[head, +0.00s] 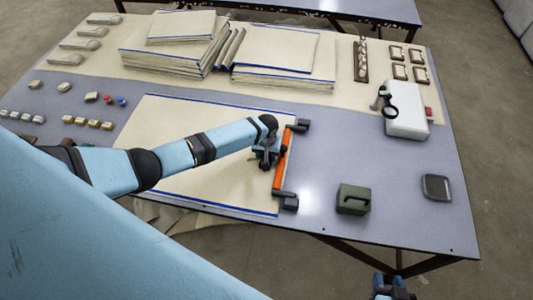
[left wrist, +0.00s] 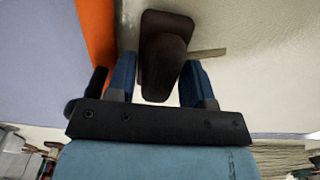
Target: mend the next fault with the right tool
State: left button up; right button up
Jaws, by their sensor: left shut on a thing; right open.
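A cream cloth (head: 205,122) with blue edge stripes lies flat on the table. My left gripper (head: 266,160) is over its right part, shut on a dark brown tool with a rounded handle (left wrist: 165,55). The tool is low over the cloth or touching it; I cannot tell which. A thin tan strip (left wrist: 208,53) shows on the cloth beside the tool in the left wrist view. An orange bar (head: 282,162) with dark ends lies along the cloth's right edge, just right of the gripper. My right gripper (head: 392,291) is open and empty at the bottom edge, partly cut off.
A green box with a handle (head: 353,199) and a dark square dish (head: 436,187) stand at the right. A white device (head: 407,122) with a black ring is behind them. Folded cloth stacks (head: 172,50) fill the back. Small blocks (head: 88,122) lie at the left.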

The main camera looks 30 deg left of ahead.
aim_at(246, 157)
pick_arm(q)
jog(key=shift+f, duration=0.1)
jog(key=shift+s+a+p, duration=0.3)
jog(key=shift+a+p, duration=0.2)
jog(key=shift+a, duration=0.45)
jog(key=shift+s+a+p, duration=0.25)
jog(key=shift+a+p, duration=0.2)
jog(key=shift+a, duration=0.45)
jog(key=shift+s+a+f+p, duration=0.1)
jog(key=shift+s+a+p, duration=0.1)
jog(key=shift+a, duration=0.5)
jog(key=shift+s+a+r+p, duration=0.1)
jog(key=shift+s+a+p, duration=0.15)
jog(key=shift+a, duration=0.45)
jog(key=shift+s+a+f+p, duration=0.1)
jog(key=shift+s+a+p, duration=0.1)
jog(key=shift+a, duration=0.5)
jog(key=shift+f, duration=0.1)
jog(key=shift+d, duration=0.1)
